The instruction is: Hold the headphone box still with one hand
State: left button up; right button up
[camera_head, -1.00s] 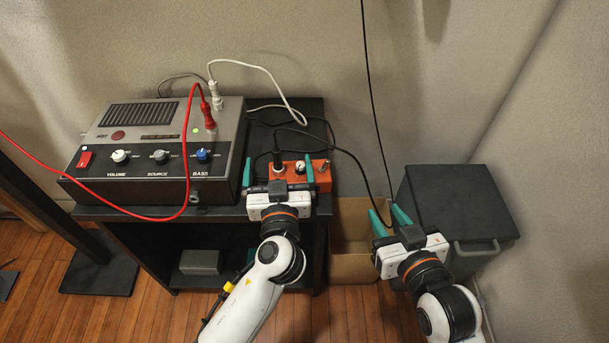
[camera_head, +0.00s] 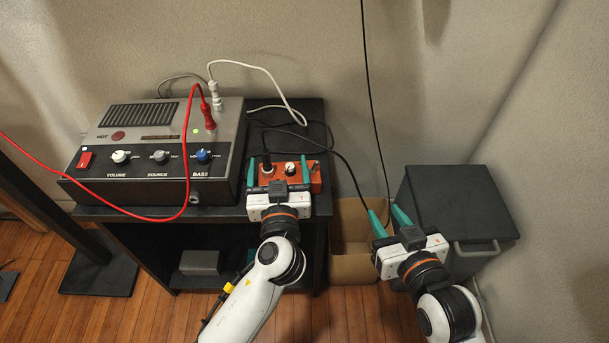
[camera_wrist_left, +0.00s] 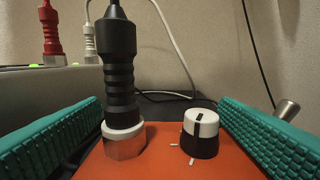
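The orange headphone box (camera_head: 315,178) sits on the black stand, with a black plug (camera_head: 267,163) standing upright in its top and a white-capped knob (camera_head: 291,168). My left gripper (camera_head: 279,174) is open, with one teal finger on either side of the box. In the left wrist view the orange top (camera_wrist_left: 170,160) lies between the fingers; a narrow dark gap shows beside the left finger, and the right finger looks close against the box. Its lower sides are hidden. My right gripper (camera_head: 390,221) is open and empty above a cardboard box.
A grey amplifier (camera_head: 230,135) with red and white plugs stands left of the orange box on the stand (camera_head: 300,112). Loose cables lie behind. A cardboard box (camera_head: 350,268) and dark bin (camera_head: 455,205) stand to the right.

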pick_arm(q)
jog(key=s, duration=1.2)
jog(key=shift+d, duration=0.35)
